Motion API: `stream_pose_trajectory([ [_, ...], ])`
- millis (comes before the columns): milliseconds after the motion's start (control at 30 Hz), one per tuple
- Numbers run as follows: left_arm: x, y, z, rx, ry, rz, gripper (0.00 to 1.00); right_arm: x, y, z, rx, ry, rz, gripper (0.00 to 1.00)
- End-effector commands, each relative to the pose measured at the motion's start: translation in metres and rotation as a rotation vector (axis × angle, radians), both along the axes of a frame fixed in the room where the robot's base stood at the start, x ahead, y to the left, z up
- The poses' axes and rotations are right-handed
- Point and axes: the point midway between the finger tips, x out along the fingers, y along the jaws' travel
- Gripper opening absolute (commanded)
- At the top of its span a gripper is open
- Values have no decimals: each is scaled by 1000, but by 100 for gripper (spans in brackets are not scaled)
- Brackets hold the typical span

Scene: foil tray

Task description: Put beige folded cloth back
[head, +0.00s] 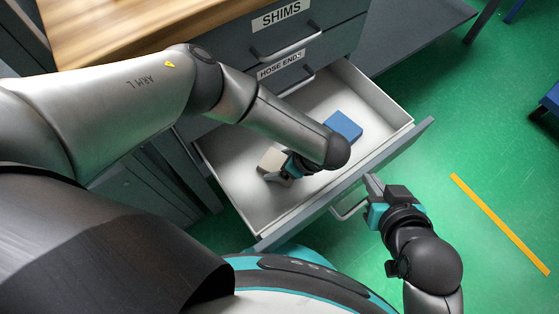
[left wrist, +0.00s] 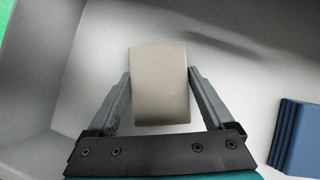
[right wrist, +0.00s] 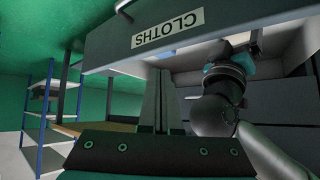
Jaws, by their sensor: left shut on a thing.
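The beige folded cloth (head: 271,158) is inside the open drawer (head: 235,207), in its left half. My left gripper (head: 279,171) reaches down into the drawer and is shut on the cloth. The left wrist view shows the cloth (left wrist: 160,85) between the two fingers; I cannot tell whether it touches the drawer floor. My left forearm hides part of the drawer. My right gripper (head: 374,184) is outside the drawer, near its front panel and handle (head: 350,208). Its fingers (right wrist: 160,80) are together with nothing seen between them.
A blue folded cloth (head: 344,125) lies in the drawer's right half, and shows in the left wrist view (left wrist: 297,138). The front panel carries a CLOTHS label (right wrist: 168,27). Closed drawers labelled SHIMS (head: 281,14) and HOSE ENDS are above.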

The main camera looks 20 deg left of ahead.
Motion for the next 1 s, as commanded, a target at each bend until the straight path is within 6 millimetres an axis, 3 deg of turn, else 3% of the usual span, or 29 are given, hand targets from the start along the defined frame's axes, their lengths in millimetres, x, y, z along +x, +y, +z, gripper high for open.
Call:
stream_pose_trajectory([
  [133,0,0,-1,0,1,-1,0,-1,3,-1,9,-7,4,0],
  [167,0,0,-1,0,1,-1,88,-2,3,-2,9,-5,5,0],
  [267,0,0,-1,0,1,-1,100,-4,3,-4,8,2,5,0],
  [667,0,0,4,-1,0,-1,100,-4,-3,-4,-15,27,2,0],
  [1000,-2,-8,25,-1,1,-1,100,-22,-27,0,-91,196,-31,0],
])
